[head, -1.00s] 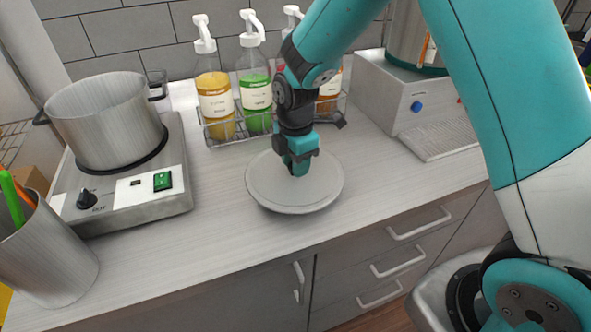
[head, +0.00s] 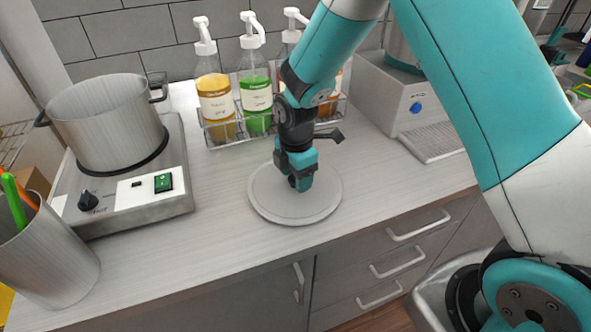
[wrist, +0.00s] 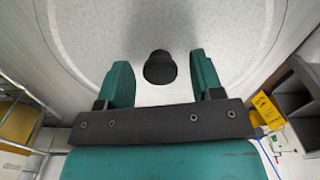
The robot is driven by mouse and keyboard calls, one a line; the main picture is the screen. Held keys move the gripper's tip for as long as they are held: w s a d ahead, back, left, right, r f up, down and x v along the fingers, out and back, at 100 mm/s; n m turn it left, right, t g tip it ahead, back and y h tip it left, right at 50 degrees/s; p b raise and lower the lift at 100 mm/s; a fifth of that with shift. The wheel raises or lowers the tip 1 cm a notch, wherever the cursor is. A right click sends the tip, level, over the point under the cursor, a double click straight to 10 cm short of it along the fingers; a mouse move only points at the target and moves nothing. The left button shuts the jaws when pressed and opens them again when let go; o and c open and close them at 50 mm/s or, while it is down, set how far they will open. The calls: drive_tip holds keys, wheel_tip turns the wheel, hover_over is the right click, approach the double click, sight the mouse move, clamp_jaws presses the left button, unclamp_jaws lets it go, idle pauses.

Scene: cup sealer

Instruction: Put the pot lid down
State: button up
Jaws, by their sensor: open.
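The pot lid (head: 272,205) is a flat grey disc lying on the counter, right of the hot plate. In the wrist view the lid (wrist: 225,35) fills the upper part, with its black knob (wrist: 160,68) between my fingers. My gripper (head: 300,184) is just over the middle of the lid. In the wrist view my gripper (wrist: 163,75) has its green fingers apart, with a gap on each side of the knob. The pot (head: 108,125) stands uncovered on the hot plate (head: 150,190) at the left. In the head view the knob is mostly hidden by my gripper.
A wire rack (head: 222,133) with several pump bottles (head: 215,100) stands behind the lid. A metal cup (head: 50,262) with utensils is at the front left. A grey machine (head: 385,90) is at the back right. Counter in front of the lid is clear.

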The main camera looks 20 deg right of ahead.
wheel_tip(320, 180, up, 11)
drive_tip(key=b, duration=0.3)
drive_tip(key=s+a+r+m+y, duration=0.1)
drive_tip(key=s+r+m, duration=0.2)
drive_tip(key=s, duration=0.5)
drive_tip(key=s+a+r+m+y, duration=0.1)
drive_tip(key=s+a+r+m, duration=0.1)
drive_tip(key=s+m, duration=0.3)
drive_tip(key=s+a+r+m+y, duration=0.1)
drive_tip(key=s+r+m, duration=0.3)
drive_tip(key=s, duration=0.7)
drive_tip(key=shift+s+a+m+y, duration=0.3)
drive_tip(key=shift+s+m+y, duration=0.1)
drive_tip(key=shift+m+y, duration=0.2)
